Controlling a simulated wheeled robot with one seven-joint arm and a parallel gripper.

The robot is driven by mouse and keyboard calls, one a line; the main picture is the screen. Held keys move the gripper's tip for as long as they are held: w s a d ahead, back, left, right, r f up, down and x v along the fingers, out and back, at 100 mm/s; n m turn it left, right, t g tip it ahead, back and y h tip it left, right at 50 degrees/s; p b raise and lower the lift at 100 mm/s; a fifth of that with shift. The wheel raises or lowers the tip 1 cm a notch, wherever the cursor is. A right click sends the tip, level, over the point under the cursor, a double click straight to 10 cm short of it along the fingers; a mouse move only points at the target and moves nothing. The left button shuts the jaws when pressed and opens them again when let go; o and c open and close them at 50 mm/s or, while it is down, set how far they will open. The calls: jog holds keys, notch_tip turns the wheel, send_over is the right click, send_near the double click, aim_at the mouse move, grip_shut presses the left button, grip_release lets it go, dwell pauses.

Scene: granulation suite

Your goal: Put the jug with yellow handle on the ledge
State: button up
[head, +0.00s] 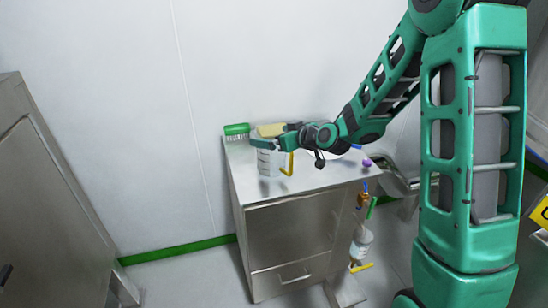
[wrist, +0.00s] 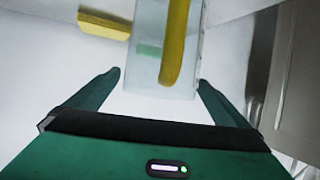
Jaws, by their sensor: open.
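The clear jug with the yellow handle (head: 267,164) stands upright on the steel cabinet top in the head view. My gripper (head: 262,143) is at the jug's upper part and hides some of it. In the wrist view the jug (wrist: 150,72), with its yellow handle (wrist: 176,45) facing the camera, shows between the two fingertips of my gripper (wrist: 160,80). The fingers are open, with a visible gap on each side of the jug. I cannot tell which surface is the ledge.
A green brush (head: 237,129) and a yellow sponge (head: 270,130) lie behind the jug; the sponge also shows in the wrist view (wrist: 104,24). A purple item (head: 367,162) is on the right. A clear bottle (head: 361,243) is beside the cabinet (head: 290,236). The cabinet top's front is clear.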

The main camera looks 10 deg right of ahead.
jog(key=c, duration=1.6)
jog(key=shift+o, duration=0.2)
jog(key=shift+r, duration=0.1)
